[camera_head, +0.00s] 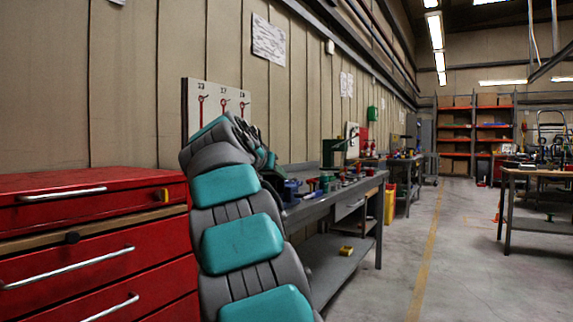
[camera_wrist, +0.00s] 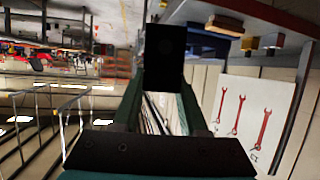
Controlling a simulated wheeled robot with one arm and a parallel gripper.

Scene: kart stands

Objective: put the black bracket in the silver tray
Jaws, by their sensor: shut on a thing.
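My gripper (camera_wrist: 163,88) is shut on a dark, flat, squared piece, the black bracket (camera_wrist: 165,57), held upright between the fingertips in the wrist view. In the head view my teal and grey arm reaches up in front of the workbench, and the gripper end is mostly hidden behind it, beside the wall. I cannot make out the silver tray in either view.
A red drawer cabinet (camera_head: 85,240) stands at left. The grey workbench (camera_head: 335,205) behind my arm carries a blue vise (camera_head: 291,190) and several small items. A wrench board (camera_head: 215,97) is on the wall.

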